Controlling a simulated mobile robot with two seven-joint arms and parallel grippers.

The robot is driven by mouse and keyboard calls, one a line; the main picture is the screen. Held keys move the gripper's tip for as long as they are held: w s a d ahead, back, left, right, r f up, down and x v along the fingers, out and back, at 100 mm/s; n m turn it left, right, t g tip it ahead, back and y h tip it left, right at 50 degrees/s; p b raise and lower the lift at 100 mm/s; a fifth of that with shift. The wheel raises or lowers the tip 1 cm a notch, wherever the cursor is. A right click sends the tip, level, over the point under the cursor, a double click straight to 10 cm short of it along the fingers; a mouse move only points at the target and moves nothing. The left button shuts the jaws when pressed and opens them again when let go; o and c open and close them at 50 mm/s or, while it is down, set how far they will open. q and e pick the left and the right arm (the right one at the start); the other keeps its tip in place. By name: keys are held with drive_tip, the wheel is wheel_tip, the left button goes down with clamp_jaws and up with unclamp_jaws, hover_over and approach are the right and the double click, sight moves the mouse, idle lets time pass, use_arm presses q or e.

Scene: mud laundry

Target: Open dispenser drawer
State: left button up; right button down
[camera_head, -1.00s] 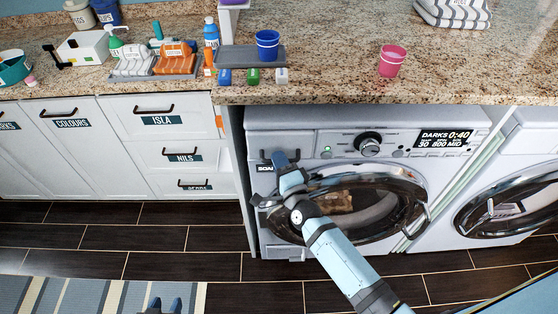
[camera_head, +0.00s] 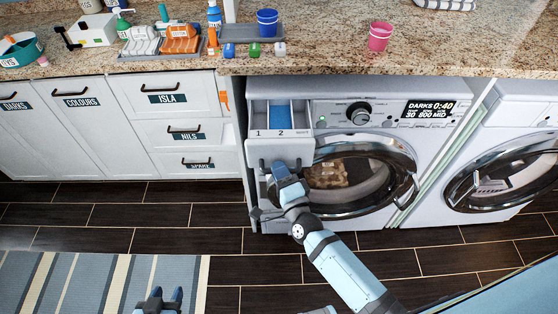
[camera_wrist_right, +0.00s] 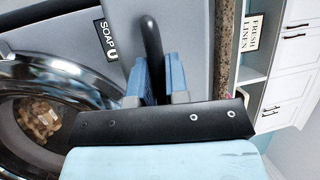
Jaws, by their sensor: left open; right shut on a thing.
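The dispenser drawer (camera_head: 302,150) of the left washing machine (camera_head: 400,92) is pulled out. Its compartments show from above, with 1 and 2 marked on the near edge and blue in the middle one. My right gripper (camera_head: 280,172) is at the drawer's front. In the right wrist view the gripper (camera_wrist_right: 157,72) is shut on the black drawer handle (camera_wrist_right: 151,38), with a blue finger on either side, beside the SOAP label (camera_wrist_right: 106,38). My left gripper (camera_head: 164,296) is open and empty over the striped rug at the bottom.
The granite counter (camera_head: 340,60) overhangs above the machine and holds cups, small bottles and a tray. White cabinets (camera_head: 110,110) with labelled drawers stand to the left. A second washing machine (camera_head: 520,115) stands to the right. The tiled floor in front is clear.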

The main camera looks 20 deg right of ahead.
use_arm(q)
drive_tip(key=shift+s+r, duration=0.15)
drive_tip(key=shift+s, duration=0.15)
use_arm(e)
drive_tip(key=shift+s+a, duration=0.15)
drive_tip(key=shift+s, duration=0.4)
use_arm(q)
drive_tip(key=shift+f, duration=0.2)
use_arm(e)
drive_tip(key=c, duration=1.1)
unclamp_jaws()
drive_tip(key=shift+c, duration=0.2)
use_arm(q)
drive_tip(key=shift+f+b, duration=0.45)
drive_tip(key=shift+b, duration=0.1)
use_arm(e)
drive_tip(key=a+v, duration=0.1)
drive_tip(key=v, duration=0.6)
drive_tip(key=shift+s+d, duration=0.25)
drive_tip(key=shift+d, duration=0.3)
use_arm(q)
drive_tip(key=shift+r, duration=0.1)
